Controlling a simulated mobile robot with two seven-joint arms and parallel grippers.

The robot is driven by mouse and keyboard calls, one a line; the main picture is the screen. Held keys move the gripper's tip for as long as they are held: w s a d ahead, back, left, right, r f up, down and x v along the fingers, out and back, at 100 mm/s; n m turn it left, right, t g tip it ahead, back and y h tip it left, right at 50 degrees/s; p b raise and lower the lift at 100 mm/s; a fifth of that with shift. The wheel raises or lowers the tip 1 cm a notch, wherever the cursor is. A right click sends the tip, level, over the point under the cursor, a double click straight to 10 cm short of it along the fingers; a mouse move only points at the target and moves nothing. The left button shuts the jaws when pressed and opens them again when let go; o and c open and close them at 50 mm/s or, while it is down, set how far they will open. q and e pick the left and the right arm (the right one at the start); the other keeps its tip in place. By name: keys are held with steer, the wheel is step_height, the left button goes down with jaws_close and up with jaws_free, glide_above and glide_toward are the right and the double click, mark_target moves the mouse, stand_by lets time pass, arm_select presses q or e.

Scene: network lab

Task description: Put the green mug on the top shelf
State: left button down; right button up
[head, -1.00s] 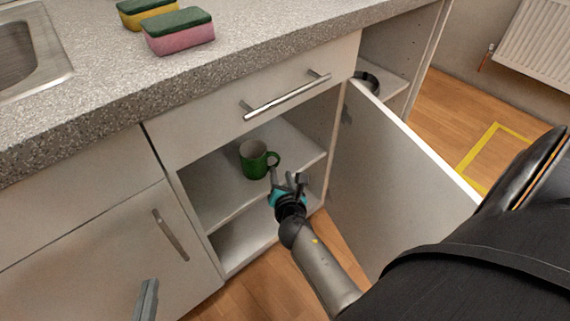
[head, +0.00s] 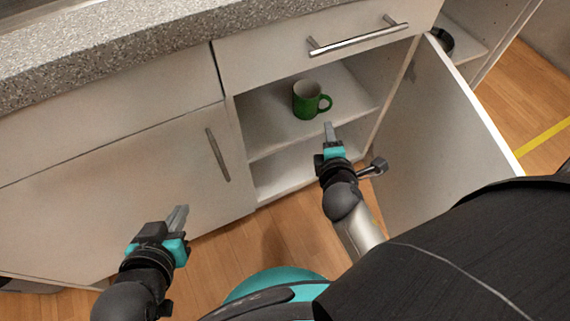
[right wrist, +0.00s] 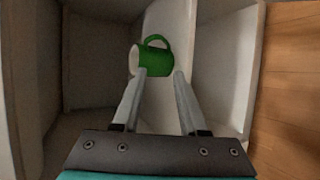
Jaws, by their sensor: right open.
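The green mug (head: 307,103) stands upright on the cabinet's upper shelf (head: 275,128), inside the open cabinet, with its handle to the right. It also shows in the right wrist view (right wrist: 157,60), just beyond the fingertips. My right gripper (head: 329,128) is in front of the shelf, just below and right of the mug in the head view. In the right wrist view my right gripper (right wrist: 160,73) is open and empty, apart from the mug. My left gripper (head: 180,212) is in front of the closed cabinet door at left; its finger gap is unclear.
The open cabinet door (head: 435,155) stands to the right of my right arm. A closed drawer (head: 330,45) with a bar handle is above the opening. The lower compartment (head: 285,175) looks empty where visible. A dark object (head: 441,40) sits in the neighbouring bay.

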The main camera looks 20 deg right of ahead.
steer(key=s+a+r+m+g+y, duration=0.1)
steer(key=s+a+r+m+y, duration=0.1)
steer(key=a+m, duration=0.4)
steer(key=s+a+r+m+g+y, duration=0.1)
steer(key=s+a+r+m+y, duration=0.1)
steer(key=s+a+m+y, duration=0.3)
steer(key=a+m+y, duration=0.1)
steer(key=a, duration=0.3)
steer(key=shift+s+a+r+m, duration=0.2)
steer(key=shift+s+m, duration=0.1)
steer(key=shift+m, duration=0.1)
